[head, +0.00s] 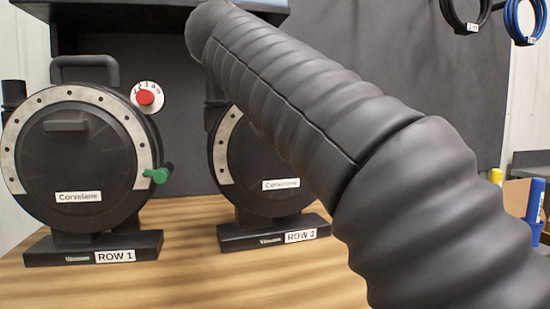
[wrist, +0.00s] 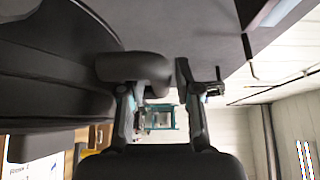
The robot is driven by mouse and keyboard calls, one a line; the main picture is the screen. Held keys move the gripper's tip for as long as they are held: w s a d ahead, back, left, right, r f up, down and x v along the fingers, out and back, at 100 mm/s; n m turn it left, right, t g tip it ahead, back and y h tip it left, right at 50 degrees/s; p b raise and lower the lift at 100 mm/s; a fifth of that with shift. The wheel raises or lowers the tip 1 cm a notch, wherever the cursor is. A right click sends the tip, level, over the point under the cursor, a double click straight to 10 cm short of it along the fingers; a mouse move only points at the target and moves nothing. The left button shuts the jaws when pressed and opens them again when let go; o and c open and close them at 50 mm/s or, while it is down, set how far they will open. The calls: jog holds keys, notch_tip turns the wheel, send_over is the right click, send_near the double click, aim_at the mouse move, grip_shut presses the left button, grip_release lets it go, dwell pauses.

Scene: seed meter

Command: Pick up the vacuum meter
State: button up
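Two dark round vacuum meters stand on the wooden bench in the head view. The left meter (head: 78,155) has a ROW 1 label, a grey arched handle (head: 84,69) on top and a green lever. The other meter (head: 258,165) has a ROW 3 label and is partly covered by my arm. My gripper is hidden in the head view. In the wrist view my gripper (wrist: 157,75) has its fingers apart. A dark rounded bar (wrist: 133,67) overlaps the left fingertip and reaches near the right one; contact cannot be told. A large dark curved body (wrist: 50,60) fills the left.
A red-capped dial (head: 146,97) is behind the left meter. A dark shelf (head: 120,12) runs above the meters. Coiled cables (head: 522,25) hang at upper right. A box with a blue-handled item (head: 535,205) is at right. The bench front (head: 150,290) is clear.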

jog(key=shift+w+d, duration=0.1)
jog(key=shift+w, duration=0.15)
grip_shut()
jog(key=shift+s+r, duration=0.1)
jog(key=shift+r, duration=0.1)
